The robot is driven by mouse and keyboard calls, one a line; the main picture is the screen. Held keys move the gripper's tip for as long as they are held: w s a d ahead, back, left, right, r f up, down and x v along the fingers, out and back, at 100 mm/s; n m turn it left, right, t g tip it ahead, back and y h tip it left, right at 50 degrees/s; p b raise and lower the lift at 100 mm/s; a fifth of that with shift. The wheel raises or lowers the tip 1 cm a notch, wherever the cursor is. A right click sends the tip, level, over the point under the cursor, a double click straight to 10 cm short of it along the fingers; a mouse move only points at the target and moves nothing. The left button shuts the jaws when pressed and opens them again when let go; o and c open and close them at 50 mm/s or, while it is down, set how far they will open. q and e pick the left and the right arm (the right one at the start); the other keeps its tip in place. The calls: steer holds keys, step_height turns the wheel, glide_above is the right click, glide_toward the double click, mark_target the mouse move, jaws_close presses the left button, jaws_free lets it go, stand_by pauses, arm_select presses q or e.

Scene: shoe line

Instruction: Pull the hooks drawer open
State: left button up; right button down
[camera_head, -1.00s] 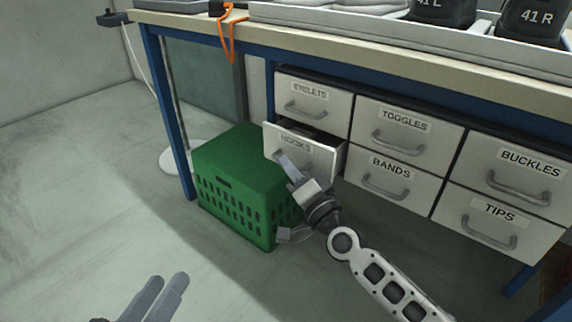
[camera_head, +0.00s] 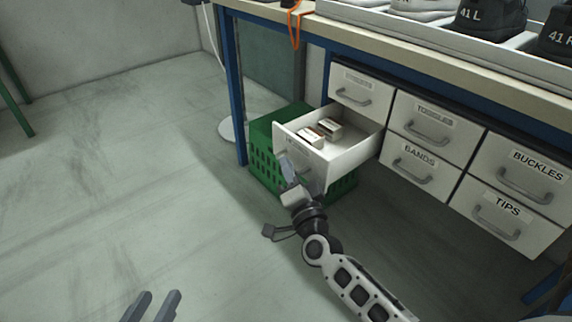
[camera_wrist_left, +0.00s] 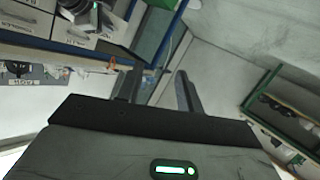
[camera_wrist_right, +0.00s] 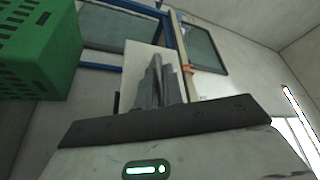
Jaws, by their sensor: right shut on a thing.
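The hooks drawer (camera_head: 345,152) is pulled well out below the eyelets drawer (camera_head: 360,92) in the head view. Small boxes (camera_head: 318,132) lie inside it. My right gripper (camera_head: 287,168) is at its front panel, shut on the handle, which the fingers mostly hide. In the right wrist view the fingers (camera_wrist_right: 157,82) are together against the pale drawer front (camera_wrist_right: 140,62). My left gripper (camera_head: 152,308) is open and empty at the bottom edge of the head view. Its two spread fingers also show in the left wrist view (camera_wrist_left: 157,90).
A green crate (camera_head: 264,165) stands on the floor behind and below the open drawer. Closed drawers for toggles, bands, buckles and tips (camera_head: 502,208) are to the right. Shoes (camera_head: 490,18) stand on the bench above. The floor (camera_head: 130,180) at left is clear.

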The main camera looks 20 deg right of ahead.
steer(key=c, duration=1.5)
jaws_free()
